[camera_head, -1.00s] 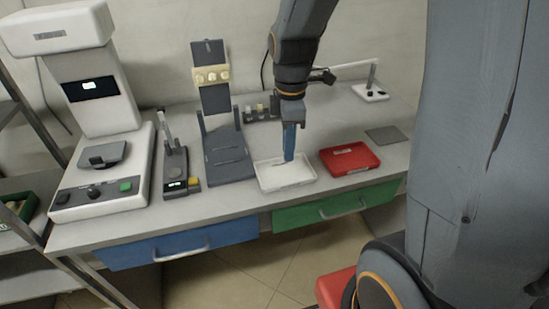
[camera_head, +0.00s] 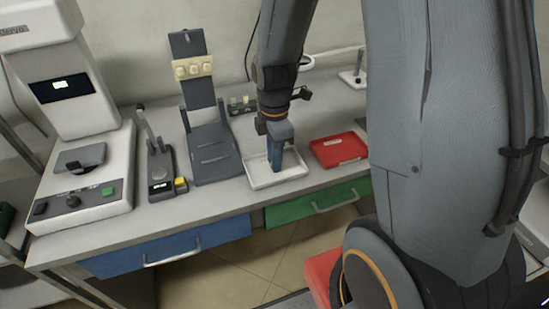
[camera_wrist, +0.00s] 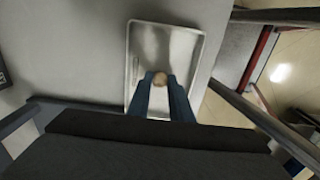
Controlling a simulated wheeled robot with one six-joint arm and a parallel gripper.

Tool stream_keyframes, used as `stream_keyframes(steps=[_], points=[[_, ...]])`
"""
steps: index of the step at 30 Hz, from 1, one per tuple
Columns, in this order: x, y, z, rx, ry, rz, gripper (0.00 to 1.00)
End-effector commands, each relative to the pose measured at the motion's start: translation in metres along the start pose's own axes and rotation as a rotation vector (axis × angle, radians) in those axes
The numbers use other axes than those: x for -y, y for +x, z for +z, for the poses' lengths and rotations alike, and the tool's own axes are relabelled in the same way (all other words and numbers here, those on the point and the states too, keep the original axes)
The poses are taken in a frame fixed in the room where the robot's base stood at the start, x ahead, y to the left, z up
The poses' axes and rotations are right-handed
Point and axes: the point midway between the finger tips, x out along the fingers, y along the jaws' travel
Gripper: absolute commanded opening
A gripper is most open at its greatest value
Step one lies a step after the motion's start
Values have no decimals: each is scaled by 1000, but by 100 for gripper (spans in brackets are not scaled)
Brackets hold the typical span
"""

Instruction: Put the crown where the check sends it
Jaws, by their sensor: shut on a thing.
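My gripper (camera_head: 276,163) is over the white tray (camera_head: 262,182) on the bench, its blue fingers pointing down. In the wrist view my gripper (camera_wrist: 160,82) is shut on a small tan crown (camera_wrist: 160,78), held between the fingertips above the white tray (camera_wrist: 203,45). I cannot tell how high above the tray floor it is. In the head view the crown is hidden by the fingers. A red tray (camera_head: 338,150) stands just right of the white tray. A small gauge device (camera_head: 160,180) with a lit display and a yellow button stands left of the grey stand.
A large white machine (camera_head: 85,180) with a screen and green button stands at the bench's left. A grey stand (camera_head: 212,155) holds a tan block with pale teeth-like pieces (camera_head: 193,68). Blue (camera_head: 165,248) and green (camera_head: 318,200) drawers are below the bench.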

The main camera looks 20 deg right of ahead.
Motion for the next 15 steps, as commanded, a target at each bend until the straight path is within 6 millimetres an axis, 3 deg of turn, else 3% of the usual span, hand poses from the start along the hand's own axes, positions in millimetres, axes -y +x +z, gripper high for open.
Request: stream_keyframes(steps=[13, 14, 15], points=[[0, 7, 0, 0, 0, -1, 0], [0, 7, 0, 0, 0, 0, 24], [0, 6, 0, 0, 0, 0, 31]])
